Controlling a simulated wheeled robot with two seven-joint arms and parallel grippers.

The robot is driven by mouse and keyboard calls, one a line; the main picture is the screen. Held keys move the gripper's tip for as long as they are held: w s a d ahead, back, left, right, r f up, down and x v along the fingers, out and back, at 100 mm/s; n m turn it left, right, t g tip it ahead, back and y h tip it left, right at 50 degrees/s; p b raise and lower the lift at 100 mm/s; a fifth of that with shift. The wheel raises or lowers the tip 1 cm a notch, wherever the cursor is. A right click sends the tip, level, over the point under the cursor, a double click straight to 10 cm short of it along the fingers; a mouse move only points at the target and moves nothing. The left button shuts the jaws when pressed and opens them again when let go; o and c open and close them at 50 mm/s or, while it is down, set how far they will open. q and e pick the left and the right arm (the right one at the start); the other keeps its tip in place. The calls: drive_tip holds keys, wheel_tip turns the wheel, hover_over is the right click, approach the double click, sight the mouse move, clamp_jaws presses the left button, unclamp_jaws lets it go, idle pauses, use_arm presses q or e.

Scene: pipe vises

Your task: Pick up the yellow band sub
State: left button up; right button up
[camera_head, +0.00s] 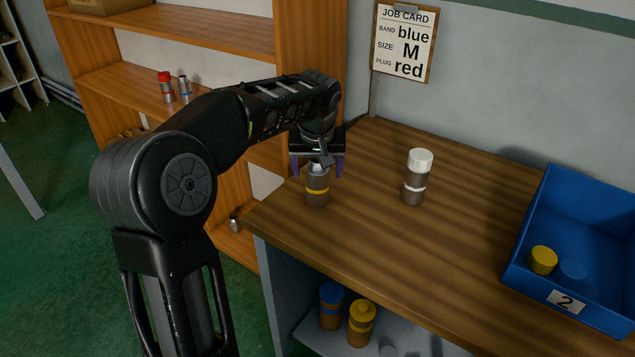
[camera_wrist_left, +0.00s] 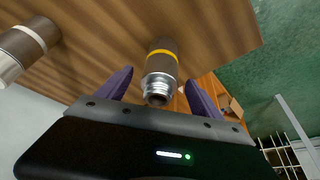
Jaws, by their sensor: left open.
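The yellow band sub (camera_head: 317,190) stands upright on the wooden bench near its left end. It is a brown-grey cylinder with a yellow band and a bare metal threaded top. My left gripper (camera_head: 317,168) is over it, pointing down, with purple fingers apart on either side of its top. In the left wrist view the yellow band sub (camera_wrist_left: 161,70) shows between the two open fingers (camera_wrist_left: 160,85), its threaded end towards the camera. I cannot tell whether a finger touches it. My right gripper is not in view.
A white-capped, white-banded sub (camera_head: 415,178) stands to the right. A blue bin (camera_head: 565,230) marked 2 holds yellow and blue caps. A shelf below holds blue-capped (camera_head: 331,305) and yellow-capped (camera_head: 362,322) subs. A job card (camera_head: 403,42) hangs behind. The bench middle is clear.

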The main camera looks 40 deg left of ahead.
use_arm(q)
drive_tip(key=x, duration=0.5)
drive_tip(key=shift+w+a+p, duration=0.15)
drive_tip(key=shift+w+p, duration=0.05)
drive_tip(key=shift+p, duration=0.15)
drive_tip(key=shift+c, duration=0.4)
clamp_jaws()
idle(0.6)
drive_tip(key=shift+r, duration=0.1)
